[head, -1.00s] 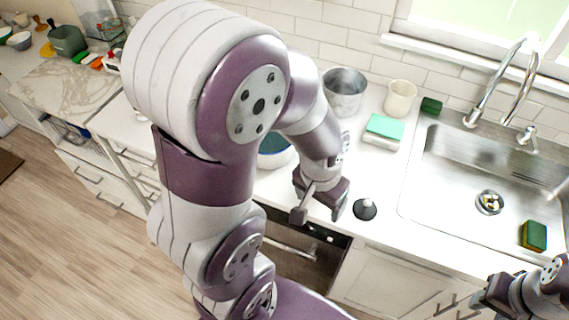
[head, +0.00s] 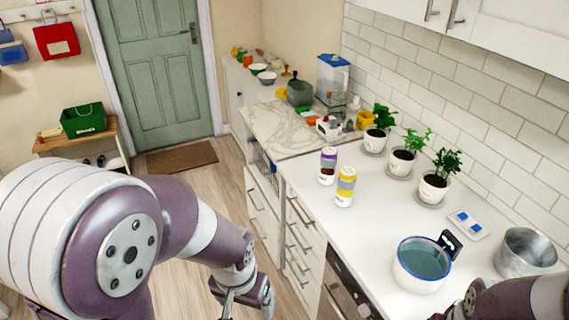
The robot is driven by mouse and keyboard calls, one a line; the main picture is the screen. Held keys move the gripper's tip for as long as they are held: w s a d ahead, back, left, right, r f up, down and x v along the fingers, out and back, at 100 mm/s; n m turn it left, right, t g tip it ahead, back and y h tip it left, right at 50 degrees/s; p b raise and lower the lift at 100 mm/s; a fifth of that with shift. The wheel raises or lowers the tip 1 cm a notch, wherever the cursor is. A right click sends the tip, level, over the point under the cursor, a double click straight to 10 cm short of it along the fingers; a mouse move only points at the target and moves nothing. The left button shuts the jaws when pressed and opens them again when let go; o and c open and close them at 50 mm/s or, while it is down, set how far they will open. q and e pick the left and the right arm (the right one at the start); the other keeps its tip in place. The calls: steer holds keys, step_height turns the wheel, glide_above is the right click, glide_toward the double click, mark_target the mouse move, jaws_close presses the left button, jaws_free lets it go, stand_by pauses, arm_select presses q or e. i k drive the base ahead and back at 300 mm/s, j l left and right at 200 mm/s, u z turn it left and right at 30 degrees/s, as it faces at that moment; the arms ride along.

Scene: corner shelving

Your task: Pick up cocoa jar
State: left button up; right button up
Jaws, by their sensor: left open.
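Two jars stand upright, close together, on the white counter (head: 385,225). One jar (head: 328,166) has a purple band near its top and dark brown contents low down; it may be the cocoa jar, but I cannot read its label. The other jar (head: 345,187) is yellow, with a white lower part, just in front and to the right. My left gripper (head: 247,302) is open and empty at the bottom of the view, lower left of both jars and apart from them. My right arm enters at the lower right; its fingers do not show.
Three potted plants (head: 403,161) stand behind the jars along the tiled wall. A blue-rimmed bowl of liquid (head: 422,266), a metal pot (head: 525,251) and a small tray with blue pieces (head: 468,224) are to the right. A marble-topped counter (head: 280,130) lies farther back.

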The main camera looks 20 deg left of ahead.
mark_target(328, 158)
steer(key=u, duration=0.25)
steer(key=i+j+z, duration=0.15)
steer(key=z, duration=1)
steer(key=i+j+z, duration=0.15)
steer(key=j+z, duration=0.25)
steer(key=j, duration=0.25)
steer(key=j+z, duration=0.4)
steer(key=j, duration=0.3)
steer(key=j+z, duration=0.4)
steer(key=j, duration=0.85)
steer(key=k+j, duration=0.1)
steer(key=j, duration=0.95)
steer(key=k+z, duration=0.05)
